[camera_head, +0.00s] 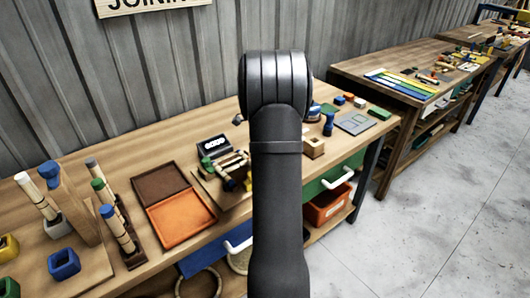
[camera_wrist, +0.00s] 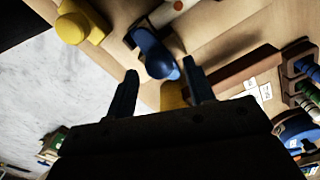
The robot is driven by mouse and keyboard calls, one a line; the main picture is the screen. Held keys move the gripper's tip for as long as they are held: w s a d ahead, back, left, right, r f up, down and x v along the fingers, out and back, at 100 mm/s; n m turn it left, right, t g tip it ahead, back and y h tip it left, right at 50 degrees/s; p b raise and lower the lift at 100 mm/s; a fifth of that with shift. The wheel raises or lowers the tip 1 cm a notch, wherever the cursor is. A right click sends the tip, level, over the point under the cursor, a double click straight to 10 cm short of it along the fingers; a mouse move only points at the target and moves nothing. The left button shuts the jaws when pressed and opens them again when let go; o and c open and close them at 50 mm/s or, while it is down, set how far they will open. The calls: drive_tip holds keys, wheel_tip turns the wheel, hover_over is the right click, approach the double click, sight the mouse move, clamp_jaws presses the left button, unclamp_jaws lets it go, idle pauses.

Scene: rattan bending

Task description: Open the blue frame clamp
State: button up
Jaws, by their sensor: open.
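In the wrist view, a blue clamp-like piece (camera_wrist: 157,60) with a rounded end stands on the light wooden surface, just past my fingertips. My gripper (camera_wrist: 162,88) is open, with its two dark fingers apart. The blue piece appears between and slightly beyond the fingers; I cannot tell whether either finger touches it. A yellow piece (camera_wrist: 165,96) shows low between the fingers, partly hidden by my gripper. In the head view my arm covers the middle of the bench, and my gripper is hidden there. I cannot tell for sure which blue piece is the frame clamp.
A yellow rounded piece (camera_wrist: 78,24) is left of the blue one in the wrist view. A rack with colored parts (camera_wrist: 305,75) is at right. In the head view, the bench holds an orange-brown tray (camera_head: 180,221), upright sticks (camera_head: 113,227) and a blue block (camera_head: 63,264).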

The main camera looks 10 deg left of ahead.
drive_tip(key=shift+f, duration=0.65)
drive_tip(key=c, duration=1)
